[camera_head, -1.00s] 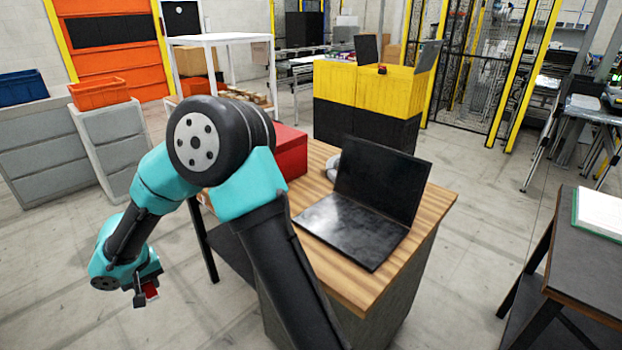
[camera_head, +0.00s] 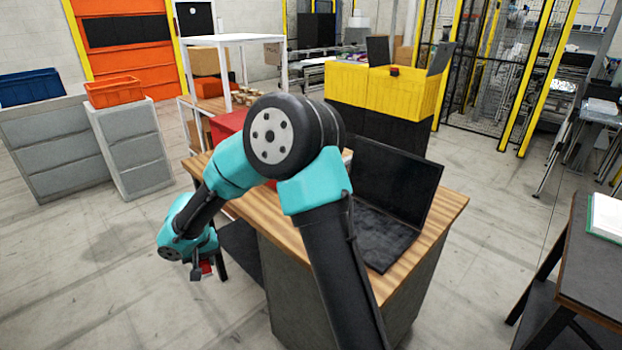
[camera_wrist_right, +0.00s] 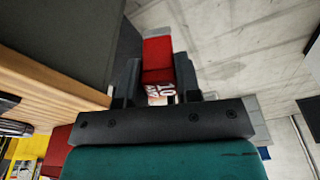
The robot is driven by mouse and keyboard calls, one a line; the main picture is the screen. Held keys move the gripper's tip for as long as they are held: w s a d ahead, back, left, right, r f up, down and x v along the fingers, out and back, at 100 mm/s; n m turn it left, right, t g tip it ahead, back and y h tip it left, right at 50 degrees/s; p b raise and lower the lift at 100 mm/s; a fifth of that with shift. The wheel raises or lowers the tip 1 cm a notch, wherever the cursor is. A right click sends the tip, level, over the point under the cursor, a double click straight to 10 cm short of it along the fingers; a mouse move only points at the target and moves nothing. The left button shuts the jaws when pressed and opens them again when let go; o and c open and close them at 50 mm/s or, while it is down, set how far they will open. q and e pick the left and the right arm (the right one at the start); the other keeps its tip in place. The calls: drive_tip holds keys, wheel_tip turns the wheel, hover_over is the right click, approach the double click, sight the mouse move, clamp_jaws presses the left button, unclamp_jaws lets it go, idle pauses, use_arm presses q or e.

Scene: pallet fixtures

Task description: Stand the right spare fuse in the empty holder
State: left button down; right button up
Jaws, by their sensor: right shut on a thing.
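My right gripper (camera_head: 203,271) is low at the left of the head view, out in front of the wooden-topped desk and below its top. It is shut on a small red block, which I take to be the fuse (camera_head: 207,267). In the right wrist view the red fuse (camera_wrist_right: 157,60) sits between the two dark fingers of the gripper (camera_wrist_right: 157,78), with a white printed label near the palm. Its far end sticks out beyond the fingers over the bare floor. No fuse holder can be made out. My left gripper is not in view.
The desk (camera_head: 290,240) carries an open black laptop (camera_head: 395,185) and a red box (camera_head: 228,124), partly behind my arm. Grey cabinets (camera_head: 128,150) stand at left, a dark table (camera_head: 600,265) at right. The floor (camera_head: 90,270) at left is clear.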

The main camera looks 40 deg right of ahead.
drive_tip(key=d+r+m, duration=0.1)
drive_tip(key=d+m, duration=0.1)
drive_tip(key=d, duration=0.9)
drive_tip(key=s+d+r+m, duration=0.1)
drive_tip(key=d+m, duration=0.2)
drive_tip(key=d, duration=0.9)
drive_tip(key=d+r+m+g, duration=0.1)
drive_tip(key=d+m, duration=0.1)
drive_tip(key=d, duration=0.9)
drive_tip(key=shift+s+d+r+m+h, duration=0.2)
drive_tip(key=shift+d+r+m+h, duration=0.05)
drive_tip(key=shift+r+m+h, duration=0.15)
drive_tip(key=s+d, duration=0.1)
drive_tip(key=d, duration=0.2)
drive_tip(key=s+d+r+m, duration=0.1)
drive_tip(key=d, duration=0.1)
drive_tip(key=s+d+m, duration=0.1)
drive_tip(key=s+d, duration=0.1)
drive_tip(key=d, duration=0.1)
drive_tip(key=shift+d+r, duration=0.25)
drive_tip(key=shift+d, duration=0.05)
drive_tip(key=shift+w, duration=0.15)
